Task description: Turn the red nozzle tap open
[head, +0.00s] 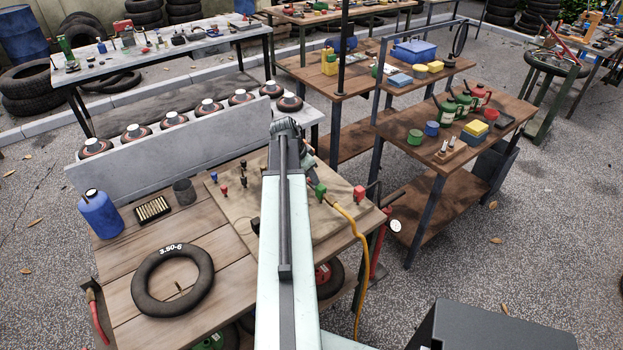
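A wooden board (230,205) lies on the near workbench and carries several small coloured taps or fittings. A red one (359,193) stands at the board's right end, near the bench edge. A green one (320,191) is left of it, close to a yellow hose. Smaller red (224,189) and blue (243,181) ones stand left of my arm. I cannot tell which red piece is the nozzle tap or how its handle is turned. My gripper (309,157) is over the board, mostly hidden behind my arm's dark wrist; its fingers cannot be made out.
The yellow hose (361,260) hangs over the bench's right edge. A black tyre ring (173,280), a blue bottle (100,213) and a dark cup (184,191) are on the bench's left part. A grey panel (170,155) stands along its back. A brown workbench (440,190) is at right.

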